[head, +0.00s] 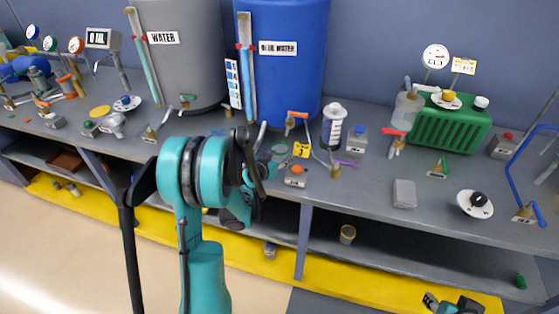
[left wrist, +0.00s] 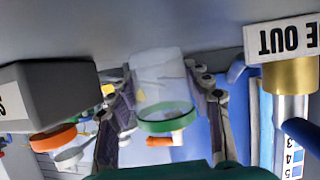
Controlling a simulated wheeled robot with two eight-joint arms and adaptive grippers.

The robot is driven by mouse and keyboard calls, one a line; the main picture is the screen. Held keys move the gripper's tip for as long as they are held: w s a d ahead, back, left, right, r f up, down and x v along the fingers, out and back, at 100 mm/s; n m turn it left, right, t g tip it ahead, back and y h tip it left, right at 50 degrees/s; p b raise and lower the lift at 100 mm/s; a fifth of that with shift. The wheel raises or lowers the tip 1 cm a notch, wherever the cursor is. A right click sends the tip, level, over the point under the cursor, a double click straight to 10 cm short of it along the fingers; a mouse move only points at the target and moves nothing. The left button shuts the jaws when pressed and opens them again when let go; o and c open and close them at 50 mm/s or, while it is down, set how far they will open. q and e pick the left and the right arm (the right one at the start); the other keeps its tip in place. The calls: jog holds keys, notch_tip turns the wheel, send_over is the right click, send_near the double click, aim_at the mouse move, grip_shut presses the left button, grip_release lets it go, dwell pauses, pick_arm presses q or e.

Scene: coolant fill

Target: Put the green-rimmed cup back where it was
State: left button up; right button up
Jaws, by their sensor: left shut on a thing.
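The green-rimmed cup (left wrist: 160,85) is clear, with a green band around its rim. In the left wrist view, which is upside down, it sits between the two fingers of my left gripper (left wrist: 162,100), which is shut on it. The rim points up, away from the grey bench. In the head view my left gripper (head: 262,165) is over the bench's front part, below the blue tank, and a bit of the green rim (head: 280,148) shows beside it. I cannot tell whether the cup touches the bench. A teal part of my right arm (head: 455,304) shows at the lower right edge.
A grey box with an orange button (head: 296,176), a yellow tag (head: 301,149) and an orange-handled tap (head: 291,123) stand close to the gripper. The blue tank (head: 290,80) rises behind. Bare bench (head: 370,190) lies to the right, before a grey block (head: 404,193).

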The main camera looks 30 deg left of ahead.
pick_arm(q)
jog(key=shift+r, duration=0.1)
jog(key=o, duration=0.9)
